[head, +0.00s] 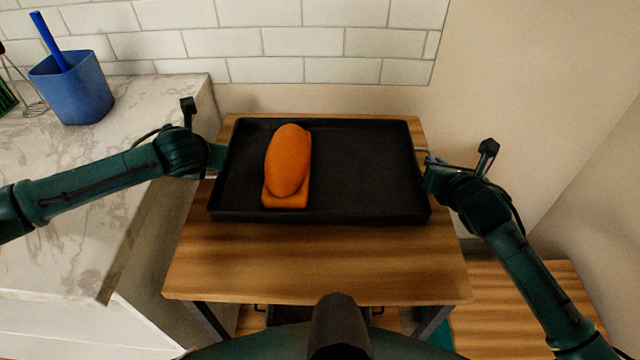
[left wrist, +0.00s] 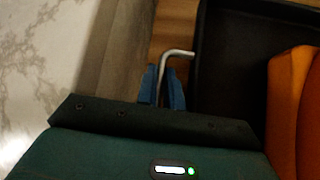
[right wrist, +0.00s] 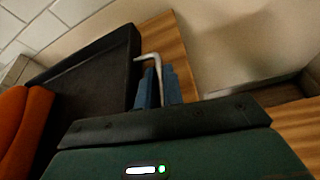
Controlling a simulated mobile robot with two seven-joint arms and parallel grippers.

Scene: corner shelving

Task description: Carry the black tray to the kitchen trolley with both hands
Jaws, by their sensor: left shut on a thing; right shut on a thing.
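The black tray (head: 365,165) is level over the wooden top of the kitchen trolley (head: 320,265), towards its back. I cannot tell whether it touches the wood. An orange rounded object (head: 288,160) with a flat orange base lies in its left half. My left gripper (left wrist: 162,88) is shut on the metal handle (left wrist: 176,53) at the tray's left side. My right gripper (right wrist: 158,90) is shut on the handle (right wrist: 146,57) at its right side. The right gripper also shows in the head view (head: 427,168), beside the tray's right edge.
A marble counter (head: 120,150) stands close on the left, with a blue container (head: 72,88) on it. A tiled wall (head: 310,45) is behind, and a plain wall (head: 540,80) is at the right. The front part of the trolley top is bare.

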